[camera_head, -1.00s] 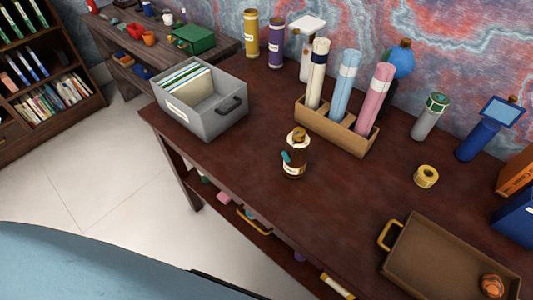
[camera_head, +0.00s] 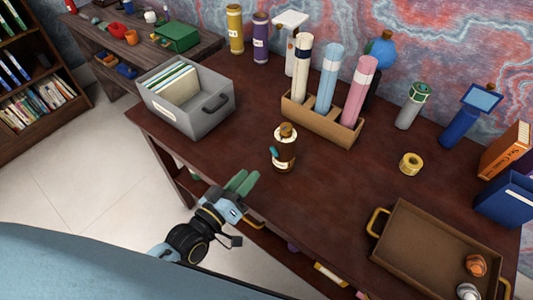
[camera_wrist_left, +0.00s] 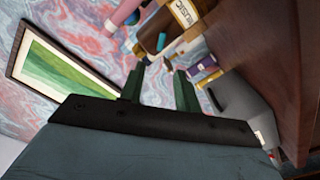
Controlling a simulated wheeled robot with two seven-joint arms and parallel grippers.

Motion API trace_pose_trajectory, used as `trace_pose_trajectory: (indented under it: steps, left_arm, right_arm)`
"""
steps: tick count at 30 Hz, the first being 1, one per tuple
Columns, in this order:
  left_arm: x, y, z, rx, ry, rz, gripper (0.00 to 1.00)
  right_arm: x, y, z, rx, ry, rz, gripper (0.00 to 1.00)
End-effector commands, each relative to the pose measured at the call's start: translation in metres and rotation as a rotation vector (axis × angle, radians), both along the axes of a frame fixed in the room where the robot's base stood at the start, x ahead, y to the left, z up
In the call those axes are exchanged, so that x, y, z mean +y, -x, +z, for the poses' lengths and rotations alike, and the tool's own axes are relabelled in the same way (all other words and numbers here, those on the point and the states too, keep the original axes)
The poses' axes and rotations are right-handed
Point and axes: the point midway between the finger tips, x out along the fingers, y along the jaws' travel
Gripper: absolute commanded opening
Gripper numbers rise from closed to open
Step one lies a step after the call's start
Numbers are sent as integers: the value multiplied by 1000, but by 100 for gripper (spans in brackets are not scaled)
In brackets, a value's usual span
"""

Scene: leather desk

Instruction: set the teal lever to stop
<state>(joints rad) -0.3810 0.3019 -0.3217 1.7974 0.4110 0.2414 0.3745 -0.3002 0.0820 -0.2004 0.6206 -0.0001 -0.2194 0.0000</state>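In the left wrist view the teal lever (camera_wrist_left: 161,41) shows against the brown device (camera_wrist_left: 152,28), beyond the fingertips. Its label reads "MUSIC". My left gripper (camera_head: 243,182) is at the desk's front edge, lower left of the device and apart from it. Its green fingers (camera_wrist_left: 158,88) are open with nothing between them. The device's stop mark is not readable. My right gripper is not in view.
A grey file box (camera_head: 213,118) stands left of the device, and a wooden holder (camera_head: 325,123) with rolled tubes stands behind it. A yellow tape roll (camera_head: 411,163) and a brown tray (camera_head: 410,255) are to the right. The desk between device and front edge is clear.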

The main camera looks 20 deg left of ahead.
Motion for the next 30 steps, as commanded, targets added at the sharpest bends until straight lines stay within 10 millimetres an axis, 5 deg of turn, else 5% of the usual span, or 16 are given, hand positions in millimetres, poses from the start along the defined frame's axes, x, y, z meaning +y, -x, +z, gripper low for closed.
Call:
trace_pose_trajectory:
  steps: [6, 13, 26, 30]
  left_arm:
    - [-15, -47, 1, -2, 0, 0, 33]
    - [-26, -78, 0, 0, -1, 0, 33]
    - [-29, -87, 0, 2, -2, 0, 33]
    - [-29, -87, 0, 2, -2, 0, 16]
  right_arm:
    - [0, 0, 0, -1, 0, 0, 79]
    - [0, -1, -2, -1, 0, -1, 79]
    - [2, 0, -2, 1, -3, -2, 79]
    - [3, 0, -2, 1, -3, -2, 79]
